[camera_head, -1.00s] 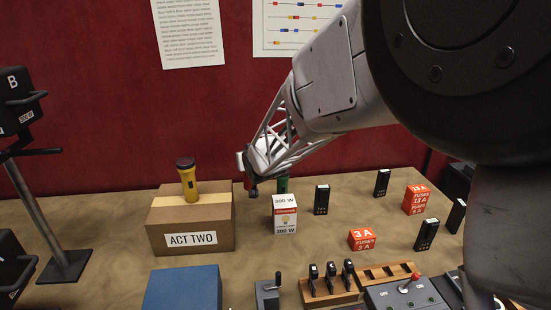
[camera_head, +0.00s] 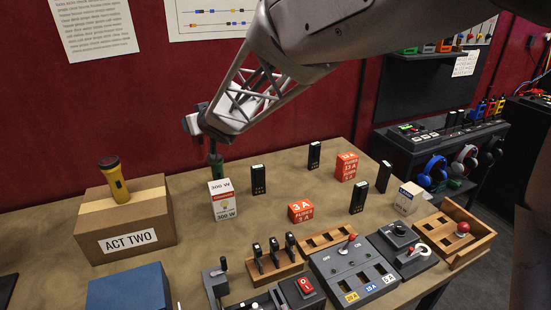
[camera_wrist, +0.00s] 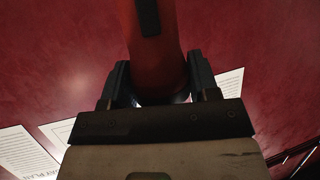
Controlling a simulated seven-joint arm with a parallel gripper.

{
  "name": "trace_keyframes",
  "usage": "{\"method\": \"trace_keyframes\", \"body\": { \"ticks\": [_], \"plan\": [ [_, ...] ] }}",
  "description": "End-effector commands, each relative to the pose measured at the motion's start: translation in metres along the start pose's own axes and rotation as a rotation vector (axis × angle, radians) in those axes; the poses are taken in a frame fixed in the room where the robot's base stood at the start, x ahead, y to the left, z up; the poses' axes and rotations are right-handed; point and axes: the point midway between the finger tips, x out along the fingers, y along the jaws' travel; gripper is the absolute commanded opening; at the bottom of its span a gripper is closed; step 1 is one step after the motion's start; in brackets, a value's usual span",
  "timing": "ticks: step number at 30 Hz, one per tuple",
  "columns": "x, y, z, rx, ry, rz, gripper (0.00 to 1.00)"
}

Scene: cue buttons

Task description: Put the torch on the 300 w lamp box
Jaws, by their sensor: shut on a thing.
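My gripper (camera_head: 200,125) is high above the table, behind and slightly left of the 300 W lamp box (camera_head: 222,200). In the wrist view my gripper (camera_wrist: 158,82) is shut on a red cylinder (camera_wrist: 158,45) with a black strip, which looks like a torch. Its outline is mostly hidden in the head view. The white and orange lamp box stands upright on the table. A green thing (camera_head: 215,165) with a dark top shows at its upper edge; I cannot tell whether it is on or behind it. A yellow torch (camera_head: 118,185) stands upright on the ACT TWO box.
The ACT TWO carton (camera_head: 160,215) is left of the lamp box. Black upright packs (camera_head: 258,180) and red fuse boxes (camera_head: 300,211) stand to the right. A blue box (camera_head: 130,290), switches and a control panel (camera_head: 355,268) line the front.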

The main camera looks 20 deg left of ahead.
Motion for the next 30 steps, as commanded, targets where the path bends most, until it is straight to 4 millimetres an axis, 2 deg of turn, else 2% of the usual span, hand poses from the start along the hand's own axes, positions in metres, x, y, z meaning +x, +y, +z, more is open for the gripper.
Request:
{"method": "trace_keyframes", "body": {
  "ticks": [9, 14, 30],
  "plan": [
    [-0.025, 0.013, -0.011, -0.01, -0.01, -0.007, 0.24],
    [-0.042, 0.015, -0.01, -0.008, -0.01, -0.006, 0.24],
    [-0.081, 0.007, 0.01, 0.003, -0.004, 0.013, 0.24]
  ]
}}
